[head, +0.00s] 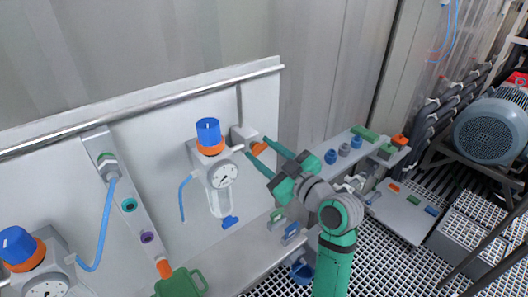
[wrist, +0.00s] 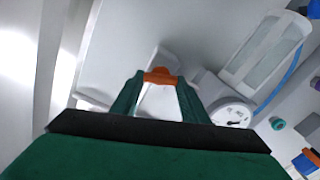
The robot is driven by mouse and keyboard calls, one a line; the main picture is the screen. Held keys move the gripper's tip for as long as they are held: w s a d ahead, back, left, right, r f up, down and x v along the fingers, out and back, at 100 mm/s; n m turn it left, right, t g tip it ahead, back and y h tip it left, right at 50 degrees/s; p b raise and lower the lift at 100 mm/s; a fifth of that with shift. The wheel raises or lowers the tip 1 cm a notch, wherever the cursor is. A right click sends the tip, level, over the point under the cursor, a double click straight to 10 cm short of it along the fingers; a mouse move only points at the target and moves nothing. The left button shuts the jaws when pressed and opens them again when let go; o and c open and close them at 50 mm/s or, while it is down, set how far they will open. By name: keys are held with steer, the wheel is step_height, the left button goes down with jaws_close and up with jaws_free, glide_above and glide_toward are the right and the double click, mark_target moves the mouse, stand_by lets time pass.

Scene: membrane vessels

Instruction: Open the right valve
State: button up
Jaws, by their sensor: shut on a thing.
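The right valve has an orange handle (head: 258,148) on a light grey body just right of the right-hand pressure regulator (head: 217,170). My gripper (head: 256,149) reaches it from the right, with one green finger on each side of the handle. In the wrist view the orange handle (wrist: 160,76) sits between the two green fingertips (wrist: 159,82), and the jaws are shut on it. Part of the handle is hidden by the fingers. The valve body lies behind it.
The regulator's gauge (wrist: 231,114) is close beside my fingers in the wrist view. A second regulator (head: 30,255) with a blue knob stands at the lower left. A green-handled item (head: 180,284) is at the bottom. A shelf (head: 320,150) with small fittings extends right.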

steer(key=shift+d+n, duration=0.1)
steer(key=shift+n, duration=0.9)
steer(key=n, duration=0.2)
steer(key=shift+a+n, duration=0.35)
steer(key=shift+n, duration=0.05)
steer(key=n, duration=0.5)
steer(key=shift+d+f, duration=0.1)
steer(key=shift+f, duration=0.05)
steer(key=shift+s+d+f+n, duration=0.1)
steer(key=shift+n, duration=0.8)
steer(key=o, duration=1.1)
steer(key=shift+c, duration=0.2)
